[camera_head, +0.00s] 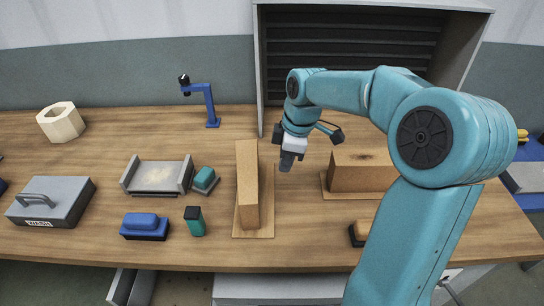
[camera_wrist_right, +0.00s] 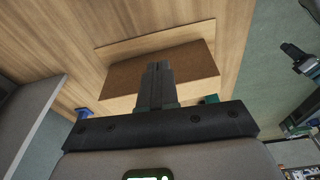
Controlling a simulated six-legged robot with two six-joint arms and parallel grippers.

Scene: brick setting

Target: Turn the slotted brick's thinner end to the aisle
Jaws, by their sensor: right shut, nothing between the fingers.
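A long tan brick (camera_head: 247,180) lies on a thin board (camera_head: 266,205) left of centre, its length running from the back to the front of the bench. A second tan brick (camera_head: 358,178) lies on another board (camera_head: 330,194) to the right, lengthwise across, with a dark mark on its top. I cannot make out a slot clearly on either. My right gripper (camera_head: 287,161) is shut and empty, pointing down between the two bricks, apart from both. In the right wrist view its fingers (camera_wrist_right: 158,70) overlap a brick with a brown face (camera_wrist_right: 195,64). My left gripper is out of view.
A grey block with a handle (camera_head: 52,202), a grey tray (camera_head: 157,178), a blue brush-like block (camera_head: 145,226) and small green blocks (camera_head: 195,222) lie to the left. A blue stand (camera_head: 211,105) and a grey cabinet (camera_head: 350,50) are behind. My right arm covers the bench's right side.

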